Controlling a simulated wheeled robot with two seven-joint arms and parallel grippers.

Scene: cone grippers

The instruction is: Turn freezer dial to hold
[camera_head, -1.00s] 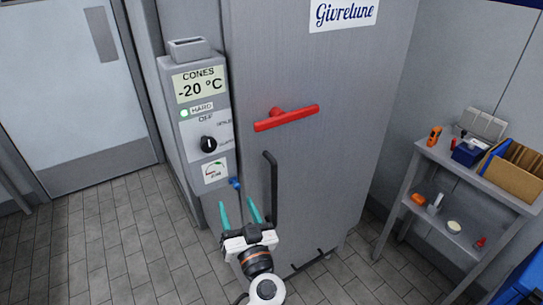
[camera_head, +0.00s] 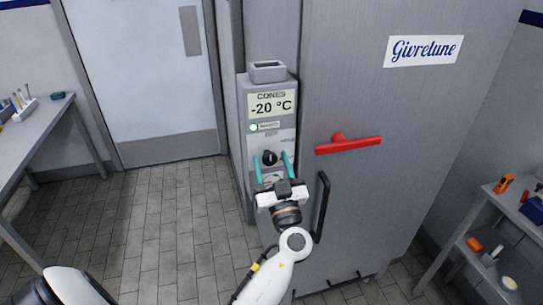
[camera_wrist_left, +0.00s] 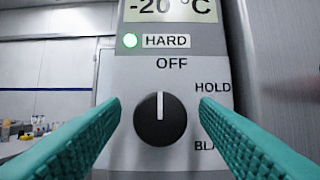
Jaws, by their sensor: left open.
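The freezer dial (camera_head: 269,158) is a round black knob on the grey control panel at the freezer's left side. In the left wrist view the dial (camera_wrist_left: 160,119) has a white pointer line aimed straight up at OFF. The HOLD label (camera_wrist_left: 212,87) is to its upper right, with a partly hidden label starting "BLA" below. My left gripper (camera_head: 271,168) is open, its teal fingers on either side of the dial and apart from it. In the left wrist view the fingers (camera_wrist_left: 160,125) frame the dial. My right gripper is not in view.
The panel display (camera_head: 271,104) reads -20 °C, with a green HARD light (camera_head: 254,127) below. A red handle (camera_head: 348,145) and a black handle (camera_head: 321,207) stick out from the freezer door (camera_head: 400,120) to the right. A side table (camera_head: 42,128) stands left; a shelf (camera_head: 500,215) stands right.

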